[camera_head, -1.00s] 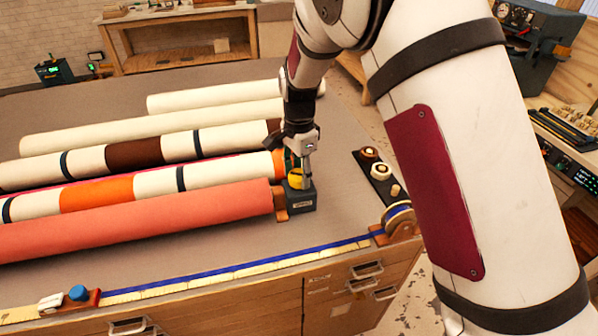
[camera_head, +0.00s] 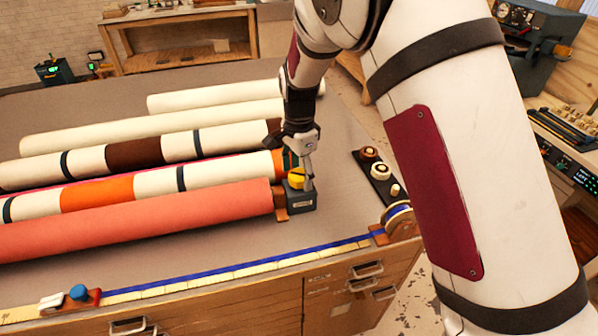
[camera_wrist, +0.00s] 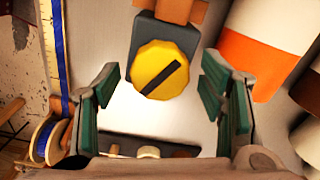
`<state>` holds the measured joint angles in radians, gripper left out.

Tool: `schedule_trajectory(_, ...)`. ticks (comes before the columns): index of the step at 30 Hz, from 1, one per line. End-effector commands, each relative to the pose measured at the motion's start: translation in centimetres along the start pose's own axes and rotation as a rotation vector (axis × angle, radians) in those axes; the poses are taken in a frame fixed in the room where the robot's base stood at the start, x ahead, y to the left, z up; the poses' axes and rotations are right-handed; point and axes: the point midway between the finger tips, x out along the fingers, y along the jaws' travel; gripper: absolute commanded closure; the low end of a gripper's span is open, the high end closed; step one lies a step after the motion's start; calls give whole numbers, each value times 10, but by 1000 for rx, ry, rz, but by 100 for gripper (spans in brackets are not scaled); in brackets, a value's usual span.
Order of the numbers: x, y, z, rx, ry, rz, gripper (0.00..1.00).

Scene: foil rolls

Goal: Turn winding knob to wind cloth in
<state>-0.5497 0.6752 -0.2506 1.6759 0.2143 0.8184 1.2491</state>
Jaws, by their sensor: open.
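The winding knob (camera_wrist: 160,70) is a yellow disc with a dark bar across it, set on a grey box (camera_head: 303,203). In the head view the knob (camera_head: 296,179) shows beside my gripper's finger. The salmon-coloured cloth roll (camera_head: 140,219) runs left from a wooden bracket (camera_head: 280,204) at this box. My gripper (camera_wrist: 164,95) is open, with its green-padded fingers on either side of the knob in the wrist view. Gaps show between the pads and the knob. In the head view my gripper (camera_head: 304,172) is over the box.
Several cream, brown and orange banded rolls (camera_head: 135,153) lie behind the salmon roll. A dark strip with small knobs (camera_head: 380,172) is right of the box. A blue and yellow measuring tape (camera_head: 240,266) runs along the table's front edge to a reel (camera_head: 397,216).

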Motion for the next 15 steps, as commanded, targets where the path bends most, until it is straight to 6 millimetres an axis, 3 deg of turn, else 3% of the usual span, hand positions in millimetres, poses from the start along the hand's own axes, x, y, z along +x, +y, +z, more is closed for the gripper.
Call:
schedule_trajectory(5, -21, -1, 0, 0, 0, -5, 36)
schedule_trajectory(15, -89, -1, 0, 0, 1, -5, 36)
